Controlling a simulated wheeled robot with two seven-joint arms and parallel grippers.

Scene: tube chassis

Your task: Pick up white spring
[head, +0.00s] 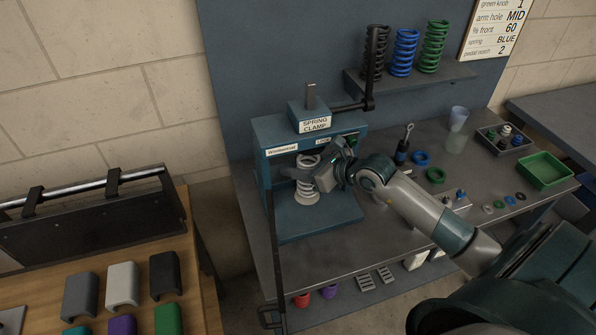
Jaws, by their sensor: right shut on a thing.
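The white spring (306,192) stands upright inside the blue spring clamp frame (322,219), on its base plate. My right gripper (310,178) reaches in from the right and is shut on the white spring at about mid-height. The gripper's fingers and wrist cover part of the spring's right side. My left gripper is not in view.
The clamp's top block (312,115) and black lever (369,70) rise above the spring. Black, blue and green springs stand on a shelf (420,77) behind. A green tray (545,170) and a grey parts tray (505,139) sit on the bench to the right.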

